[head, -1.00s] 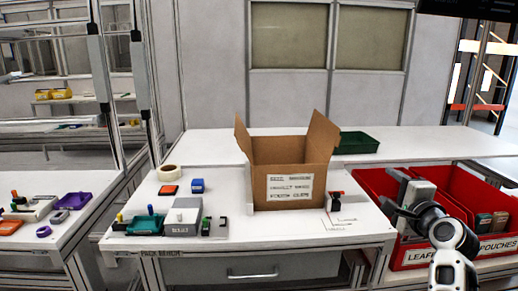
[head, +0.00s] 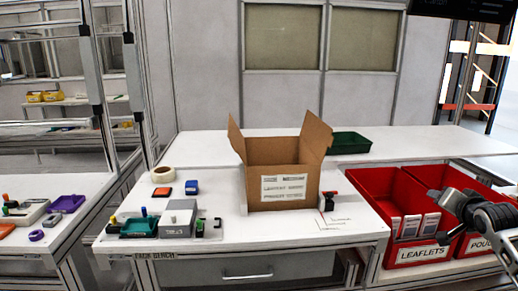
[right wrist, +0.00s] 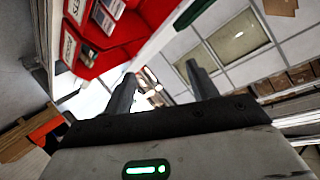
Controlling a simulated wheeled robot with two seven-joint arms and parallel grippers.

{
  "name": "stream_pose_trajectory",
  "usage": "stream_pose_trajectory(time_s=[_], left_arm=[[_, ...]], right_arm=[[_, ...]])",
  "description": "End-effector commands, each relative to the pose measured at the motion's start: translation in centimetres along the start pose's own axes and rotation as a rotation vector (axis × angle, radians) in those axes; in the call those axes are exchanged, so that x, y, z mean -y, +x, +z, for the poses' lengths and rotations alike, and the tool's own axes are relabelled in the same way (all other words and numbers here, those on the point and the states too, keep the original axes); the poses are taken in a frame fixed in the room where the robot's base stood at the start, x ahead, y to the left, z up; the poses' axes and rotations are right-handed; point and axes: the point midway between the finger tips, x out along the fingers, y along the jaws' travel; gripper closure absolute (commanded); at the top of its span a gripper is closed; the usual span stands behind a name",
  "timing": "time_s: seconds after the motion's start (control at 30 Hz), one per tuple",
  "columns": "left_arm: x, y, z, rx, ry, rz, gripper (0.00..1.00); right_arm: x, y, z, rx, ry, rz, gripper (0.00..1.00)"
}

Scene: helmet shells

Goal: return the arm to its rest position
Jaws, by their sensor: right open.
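My right arm enters at the right edge of the head view, with its dark gripper (head: 441,197) above the red bins. In the right wrist view my right gripper (right wrist: 163,88) is open, with two dark fingers spread and nothing between them. The red leaflets bin (head: 393,187) holds white leaflet packs (head: 411,226) and stands left of and below the gripper. The second red bin (head: 481,244), marked for pouches, is partly hidden behind my arm. My left gripper is not in view.
An open cardboard box (head: 255,188) stands on the white pack bench (head: 240,225). A tape roll (head: 162,174), a grey block (head: 178,218) and small tools lie to its left. A green tray (head: 350,143) sits behind. The back table is mostly clear.

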Motion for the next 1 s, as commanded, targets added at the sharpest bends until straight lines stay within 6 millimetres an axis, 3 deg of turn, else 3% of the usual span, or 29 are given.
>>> stream_pose_trajectory(time_s=[0.43, 0.5, 0.6, 0.77, 0.87, 1.0], left_arm=[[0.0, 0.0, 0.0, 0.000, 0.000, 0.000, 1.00], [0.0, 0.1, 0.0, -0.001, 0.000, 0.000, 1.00], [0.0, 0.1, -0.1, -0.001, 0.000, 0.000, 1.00], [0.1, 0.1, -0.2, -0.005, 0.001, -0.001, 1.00], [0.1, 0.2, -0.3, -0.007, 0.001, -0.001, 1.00], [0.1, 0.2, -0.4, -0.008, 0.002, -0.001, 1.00]], right_arm=[[2.2, -1.4, -6.8, -0.392, -1.131, 0.104, 0.42], [2.4, -0.9, -2.1, -0.336, -1.119, 0.053, 0.42], [2.6, -0.9, 3.2, -0.277, -1.119, -0.003, 0.42], [2.6, -2.2, 13.0, -0.166, -1.105, -0.104, 0.42], [2.6, -4.2, 20.1, -0.081, -1.079, -0.174, 0.42], [2.3, -9.0, 29.8, 0.047, -1.015, -0.265, 0.42]])
